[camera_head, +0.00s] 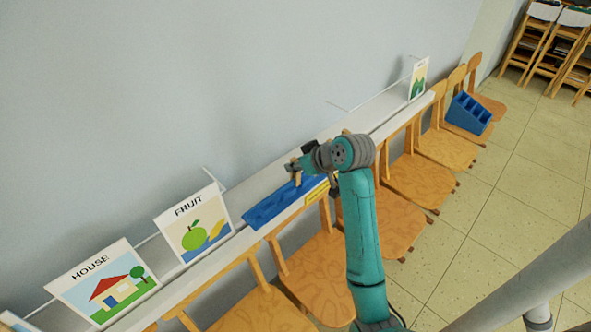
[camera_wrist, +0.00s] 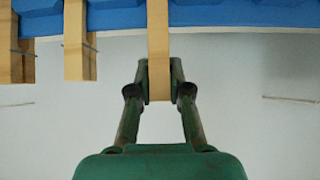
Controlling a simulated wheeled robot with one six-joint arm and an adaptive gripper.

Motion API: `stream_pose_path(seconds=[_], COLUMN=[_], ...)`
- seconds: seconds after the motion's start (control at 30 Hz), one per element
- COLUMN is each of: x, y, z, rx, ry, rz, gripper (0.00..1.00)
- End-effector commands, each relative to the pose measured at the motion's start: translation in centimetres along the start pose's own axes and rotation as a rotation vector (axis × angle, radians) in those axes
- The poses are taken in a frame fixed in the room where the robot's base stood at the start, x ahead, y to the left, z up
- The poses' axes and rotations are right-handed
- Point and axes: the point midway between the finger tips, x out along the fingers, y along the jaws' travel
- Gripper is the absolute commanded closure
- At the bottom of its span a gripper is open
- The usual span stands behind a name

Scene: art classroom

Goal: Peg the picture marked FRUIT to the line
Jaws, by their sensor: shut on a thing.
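The picture marked FRUIT (camera_head: 193,222), with a green apple and a banana, stands upright on the narrow white shelf against the wall. My gripper (camera_head: 297,172) is to its right, over a blue tray (camera_head: 262,209). In the wrist view my gripper (camera_wrist: 159,80) is shut on a wooden peg (camera_wrist: 158,40), which stands at the blue tray's edge (camera_wrist: 120,20). Whether this peg is clear of the tray I cannot tell. Two more wooden pegs (camera_wrist: 76,40) are at the left of that view. The line is hard to make out in the head view.
The HOUSE picture (camera_head: 103,283) stands left of FRUIT, and another picture (camera_head: 418,79) is at the far right end. Wooden chairs (camera_head: 320,268) line the shelf's front. A blue sectioned box (camera_head: 468,113) sits on a chair.

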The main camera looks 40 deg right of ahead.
Motion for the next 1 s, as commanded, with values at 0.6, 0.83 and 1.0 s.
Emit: stream_pose_path(seconds=[0.6, 0.83, 1.0], x=[-1.8, -2.4, -2.7], y=[0.0, 0.0, 0.0], z=[-2.0, -2.8, -3.1], rx=[-0.001, -0.001, 0.000], ry=[0.001, 0.002, 0.001], rz=[0.000, 0.000, 0.000], gripper=[1.00, 1.00, 1.00])
